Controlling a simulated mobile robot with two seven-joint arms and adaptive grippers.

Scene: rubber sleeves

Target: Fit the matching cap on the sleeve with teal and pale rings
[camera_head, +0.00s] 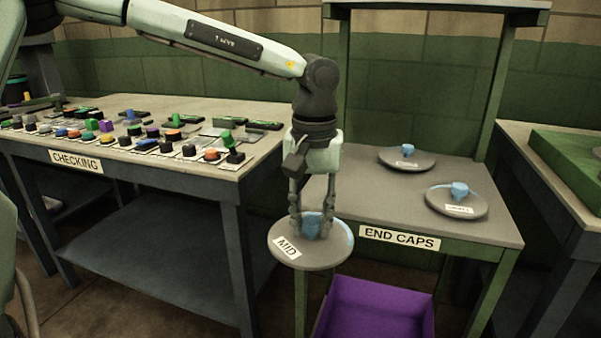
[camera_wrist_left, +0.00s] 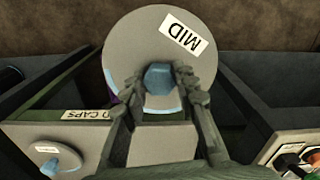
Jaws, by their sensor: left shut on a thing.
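My left gripper (camera_head: 312,222) is shut on the blue knob of a round grey cap (camera_head: 320,257) labelled MID. The cap hangs nearly level in the air at the front left corner of the END CAPS table. In the left wrist view, the fingers (camera_wrist_left: 162,82) close on both sides of the knob, and the cap (camera_wrist_left: 130,48) shows a pale blue patch at its rim. Two similar grey caps with blue knobs, a rear one (camera_head: 420,162) and a front one (camera_head: 440,196), lie on that table; their labels are too small to read. I cannot make out the ringed sleeve. My right gripper is out of view.
The END CAPS table (camera_head: 360,195) has an upright frame behind it. A purple bin (camera_head: 380,310) stands below its front. The CHECKING table (camera_head: 215,108) at left holds several small coloured parts. Another table with a green tray (camera_head: 565,160) stands at right.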

